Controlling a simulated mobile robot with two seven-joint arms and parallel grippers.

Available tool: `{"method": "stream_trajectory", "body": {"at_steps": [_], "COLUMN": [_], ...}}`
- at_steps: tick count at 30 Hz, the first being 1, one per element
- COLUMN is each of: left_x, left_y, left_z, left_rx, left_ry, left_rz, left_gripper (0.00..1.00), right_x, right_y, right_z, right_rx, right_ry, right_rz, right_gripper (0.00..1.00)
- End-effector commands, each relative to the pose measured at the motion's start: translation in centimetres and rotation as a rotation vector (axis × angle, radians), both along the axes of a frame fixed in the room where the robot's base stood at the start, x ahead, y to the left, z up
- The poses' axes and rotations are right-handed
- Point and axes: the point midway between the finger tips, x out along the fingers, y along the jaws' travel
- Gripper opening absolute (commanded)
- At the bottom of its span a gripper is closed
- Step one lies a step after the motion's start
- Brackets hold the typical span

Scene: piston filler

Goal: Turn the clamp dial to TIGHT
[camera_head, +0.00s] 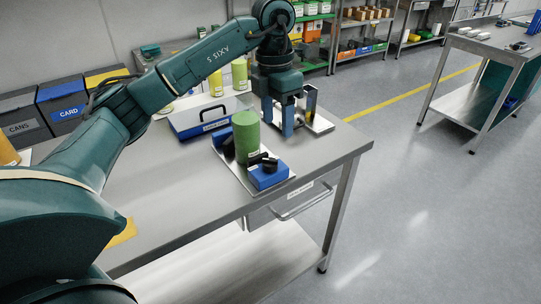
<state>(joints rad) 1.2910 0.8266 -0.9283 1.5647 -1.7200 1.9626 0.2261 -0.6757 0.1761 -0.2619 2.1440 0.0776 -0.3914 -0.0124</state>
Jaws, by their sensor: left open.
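A green cylinder (245,136) stands upright on a metal base plate (235,168) on the bench. In front of it on the plate is a blue block (268,178) with a black knob-like part (269,164) on top, which may be the clamp dial. Its marks are too small to read. Another dark and blue part (226,142) sits left of the cylinder. My left gripper (278,118) points down, open and seemingly empty, beyond and to the right of the cylinder. It looks apart from the knob. My right gripper is not in view.
The steel bench (180,205) has a clear front left. A blue case (200,118) lies behind the cylinder. A second metal tray (318,124) with a dark upright item (311,101) is beside my left gripper. Bins (66,106) line the left.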

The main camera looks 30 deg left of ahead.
Motion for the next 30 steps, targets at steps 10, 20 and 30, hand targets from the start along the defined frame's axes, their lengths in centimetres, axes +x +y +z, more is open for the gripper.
{"method": "stream_trajectory", "body": {"at_steps": [10, 20, 30], "left_x": [0.0, 0.0, 0.0], "left_y": [1.9, 1.8, 1.8], "left_z": [0.8, -2.1, -5.7], "left_rx": [0.066, 0.064, 0.063], "left_ry": [-0.005, -0.004, -0.002], "left_rz": [0.038, 0.036, 0.036], "left_gripper": [0.55, 0.55, 0.55], "right_x": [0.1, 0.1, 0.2], "right_y": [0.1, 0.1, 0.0], "right_z": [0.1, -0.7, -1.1], "right_rx": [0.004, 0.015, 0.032], "right_ry": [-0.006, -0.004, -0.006], "right_rz": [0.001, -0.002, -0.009], "right_gripper": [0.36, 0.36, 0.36]}}
